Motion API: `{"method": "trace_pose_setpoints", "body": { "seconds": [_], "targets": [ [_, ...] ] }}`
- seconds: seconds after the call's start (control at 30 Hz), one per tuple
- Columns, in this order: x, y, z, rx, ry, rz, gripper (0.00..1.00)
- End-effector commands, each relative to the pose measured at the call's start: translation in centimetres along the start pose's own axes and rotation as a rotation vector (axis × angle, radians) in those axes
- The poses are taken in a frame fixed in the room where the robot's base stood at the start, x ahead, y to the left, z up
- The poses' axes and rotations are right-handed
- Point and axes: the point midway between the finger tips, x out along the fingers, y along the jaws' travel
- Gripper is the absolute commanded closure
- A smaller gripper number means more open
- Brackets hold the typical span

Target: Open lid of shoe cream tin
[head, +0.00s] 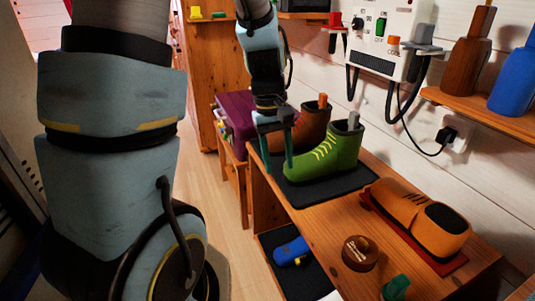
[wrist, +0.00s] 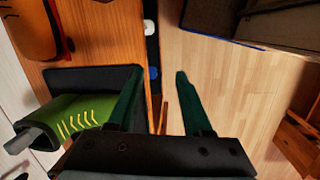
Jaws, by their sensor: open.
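A round brown tin (head: 360,252) with a small knob on its lid stands on the wooden bench in the head view, and the lid looks seated. I take it as the shoe cream tin; I cannot make it out in the wrist view. My gripper (head: 277,160) is open and empty, fingers pointing down. It is near the bench's front edge, just left of the green boot and well behind the tin. In the wrist view my open gripper (wrist: 156,85) has floor and the bench edge between its fingers.
The green boot (head: 325,155) stands on a dark mat (head: 330,187). An orange shoe (head: 415,215) lies on a red mat right of the tin. A green object (head: 395,288) is near the front. A blue item (head: 291,250) is on the lower shelf. A shelf with bottles (head: 500,110) overhangs the right.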

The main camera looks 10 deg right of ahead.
Motion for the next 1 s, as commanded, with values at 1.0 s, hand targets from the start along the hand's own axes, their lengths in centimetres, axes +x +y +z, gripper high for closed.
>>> {"method": "trace_pose_setpoints", "body": {
  "seconds": [1.0],
  "targets": [
    [-5.7,-12.8,-1.2,0.156,0.204,-0.063,0.5]
  ]
}}
